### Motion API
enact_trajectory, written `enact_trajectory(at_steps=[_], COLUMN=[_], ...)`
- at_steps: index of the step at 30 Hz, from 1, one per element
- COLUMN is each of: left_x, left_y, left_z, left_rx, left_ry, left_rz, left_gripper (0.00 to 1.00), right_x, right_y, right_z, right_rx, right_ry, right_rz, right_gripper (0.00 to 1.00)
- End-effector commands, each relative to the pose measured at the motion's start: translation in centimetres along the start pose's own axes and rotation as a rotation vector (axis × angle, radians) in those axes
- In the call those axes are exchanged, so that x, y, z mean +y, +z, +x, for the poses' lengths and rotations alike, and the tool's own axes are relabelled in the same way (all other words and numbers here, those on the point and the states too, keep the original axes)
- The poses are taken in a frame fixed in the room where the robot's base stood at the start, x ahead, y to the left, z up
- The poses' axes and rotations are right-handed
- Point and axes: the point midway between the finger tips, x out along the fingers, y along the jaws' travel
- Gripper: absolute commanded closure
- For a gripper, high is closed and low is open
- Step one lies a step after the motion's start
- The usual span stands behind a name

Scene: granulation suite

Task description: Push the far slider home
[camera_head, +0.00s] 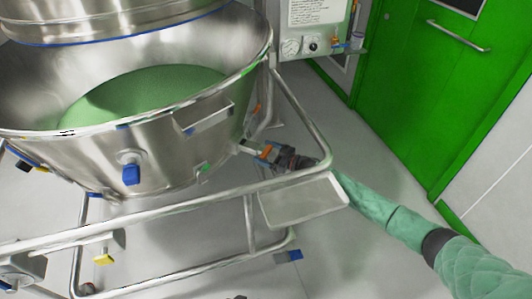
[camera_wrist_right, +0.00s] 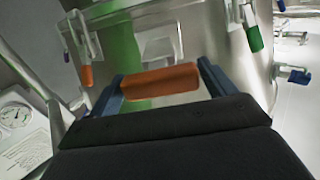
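The steel bowl (camera_head: 120,160) holds green powder. A slider with a pale metal plate (camera_head: 249,147) and an orange handle (camera_head: 265,152) is at its far right side, beyond the frame rail. My right gripper (camera_head: 270,153) reaches it from the right. In the right wrist view the orange handle (camera_wrist_right: 160,81) lies crosswise between the blue fingers (camera_wrist_right: 162,84). It spans the gap and seems to meet both, so the gripper looks shut on it. The plate behind shows only in part. How deep the slider sits is unclear. My left gripper is out of view.
A tubular frame rail (camera_head: 150,222) runs around the bowl, with a grey tray (camera_head: 304,202) below my right wrist. A blue clamp (camera_head: 131,174) sticks out of the bowl. A gauge panel (camera_head: 308,45) and green door (camera_head: 425,90) stand behind. Floor right of the frame is clear.

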Motion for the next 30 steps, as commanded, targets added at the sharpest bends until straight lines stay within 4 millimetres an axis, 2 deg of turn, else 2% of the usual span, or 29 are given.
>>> enact_trajectory(at_steps=[1,7,8,13,21,25,30], left_x=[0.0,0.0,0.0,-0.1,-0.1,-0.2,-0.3], left_y=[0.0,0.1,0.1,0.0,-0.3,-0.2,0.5], left_z=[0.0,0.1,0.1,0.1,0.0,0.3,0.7], left_rx=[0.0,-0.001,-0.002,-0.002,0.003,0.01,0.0], left_ry=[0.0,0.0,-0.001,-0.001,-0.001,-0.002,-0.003], left_rz=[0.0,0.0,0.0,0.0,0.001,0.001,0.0], left_gripper=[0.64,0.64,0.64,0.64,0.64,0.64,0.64], right_x=[0.0,0.0,0.0,0.0,0.0,0.0,0.0], right_y=[0.0,0.0,0.0,-0.1,0.0,0.0,-0.1], right_z=[0.0,0.0,0.0,1.2,5.7,6.8,7.0], right_rx=[0.0,0.0,0.0,0.002,0.001,0.001,0.001], right_ry=[0.0,0.0,0.0,-0.001,0.0,0.0,0.0], right_rz=[0.0,0.0,0.0,-0.001,0.001,0.0,0.0], right_gripper=[0.27,0.66,0.68,0.68,0.68,0.69,0.68])
